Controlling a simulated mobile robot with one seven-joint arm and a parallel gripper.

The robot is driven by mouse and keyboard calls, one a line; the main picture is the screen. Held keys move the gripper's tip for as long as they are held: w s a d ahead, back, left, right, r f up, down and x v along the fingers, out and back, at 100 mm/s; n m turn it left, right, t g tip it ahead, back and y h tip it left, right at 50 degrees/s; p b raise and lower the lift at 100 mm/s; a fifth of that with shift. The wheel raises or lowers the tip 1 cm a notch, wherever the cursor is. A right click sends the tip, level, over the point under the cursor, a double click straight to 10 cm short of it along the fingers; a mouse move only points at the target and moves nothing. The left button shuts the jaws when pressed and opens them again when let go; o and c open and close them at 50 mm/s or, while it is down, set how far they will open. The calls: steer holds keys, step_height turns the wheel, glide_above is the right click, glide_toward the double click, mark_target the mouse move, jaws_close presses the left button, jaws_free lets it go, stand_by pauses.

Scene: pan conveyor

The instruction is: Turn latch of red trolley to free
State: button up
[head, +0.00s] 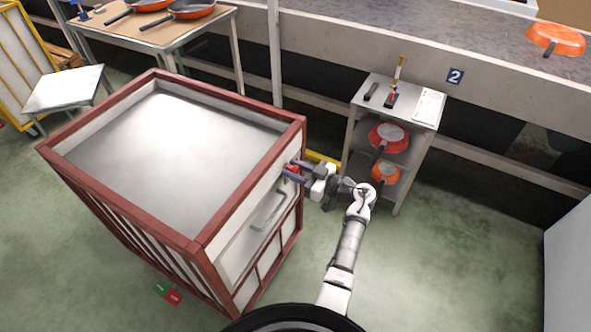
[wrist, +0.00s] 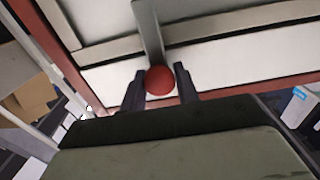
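The red trolley (head: 196,246) stands at the left in the head view, with a red frame and a grey top. Its latch has a red ball knob (head: 293,169) on the trolley's right end panel, near the far corner. In the wrist view the red knob (wrist: 160,80) sits on a grey lever (wrist: 147,30) against the white panel. My gripper (head: 290,172) is at the knob. In the wrist view my gripper's dark fingers (wrist: 160,85) are apart, one on each side of the knob. A small gap shows on the right; contact on the left is unclear.
A curved handle (head: 269,206) is on the same panel. A shelf stand (head: 419,107) with red pans is to the right, before the conveyor (head: 400,32). The floor at right is clear.

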jaws_close()
steer(key=shift+n, duration=0.3)
steer(key=n, duration=0.3)
steer(key=shift+s, duration=0.1)
steer(key=n+b, duration=0.1)
steer(key=n, duration=0.4)
steer(key=shift+f, duration=0.1)
steer(key=n+b, duration=0.1)
steer(key=n, duration=0.1)
steer(key=n+b, duration=0.2)
steer(key=n, duration=0.1)
steer(key=shift+s+f, duration=0.1)
steer(key=shift+f, duration=0.1)
steer(key=shift+n+b, duration=1.35)
steer(key=shift+n, duration=0.75)
steer(key=shift+r, duration=0.1)
